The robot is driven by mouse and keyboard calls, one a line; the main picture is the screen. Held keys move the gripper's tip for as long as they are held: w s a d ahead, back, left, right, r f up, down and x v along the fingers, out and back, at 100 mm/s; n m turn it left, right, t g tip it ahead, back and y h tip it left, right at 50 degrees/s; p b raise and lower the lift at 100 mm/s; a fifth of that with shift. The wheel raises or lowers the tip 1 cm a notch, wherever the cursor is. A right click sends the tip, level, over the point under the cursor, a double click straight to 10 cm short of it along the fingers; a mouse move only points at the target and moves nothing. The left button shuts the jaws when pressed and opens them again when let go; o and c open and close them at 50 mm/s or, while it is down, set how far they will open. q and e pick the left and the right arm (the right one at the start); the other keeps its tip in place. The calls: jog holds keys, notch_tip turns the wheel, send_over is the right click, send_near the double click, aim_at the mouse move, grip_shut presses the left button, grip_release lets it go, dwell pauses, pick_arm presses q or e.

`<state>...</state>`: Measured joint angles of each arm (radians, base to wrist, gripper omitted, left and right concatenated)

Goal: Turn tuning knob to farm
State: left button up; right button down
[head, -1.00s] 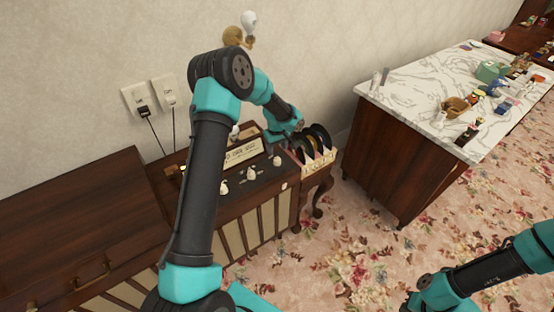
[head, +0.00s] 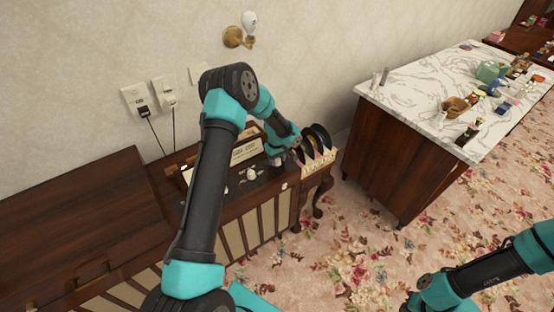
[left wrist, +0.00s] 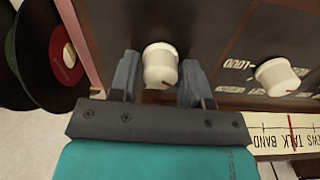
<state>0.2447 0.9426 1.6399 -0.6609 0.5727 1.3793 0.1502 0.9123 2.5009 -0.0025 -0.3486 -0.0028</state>
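The radio cabinet (head: 262,212) stands against the wall, with white knobs on its dark top panel. My left gripper (left wrist: 158,80) is open at the rightmost knob. In the left wrist view this white knob (left wrist: 160,66) sits between the two fingers, close to both, with a red mark on its edge. A second white knob (left wrist: 276,77) is to its right, beside lettering including LOUD; the head view shows it too (head: 251,173). The dial strip (left wrist: 285,138) reads NEWS TALK BAND, upside down, with a red pointer. I see no farm lettering.
A rack of black records (head: 318,142) stands right beside the radio; records (left wrist: 45,50) also show in the left wrist view. A marble-topped counter (head: 420,82) with small items is at right. A wooden cabinet (head: 80,215) is at left. Patterned floor lies open between.

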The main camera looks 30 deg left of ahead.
pick_arm(q)
jog(key=c, duration=0.6)
jog(key=shift+m, duration=0.4)
jog(key=m, duration=1)
jog(key=shift+d, duration=0.1)
jog(key=m, duration=0.6)
jog(key=shift+m, duration=0.3)
jog(key=m, duration=0.6)
jog(key=shift+d, duration=0.1)
jog(key=shift+m, duration=0.3)
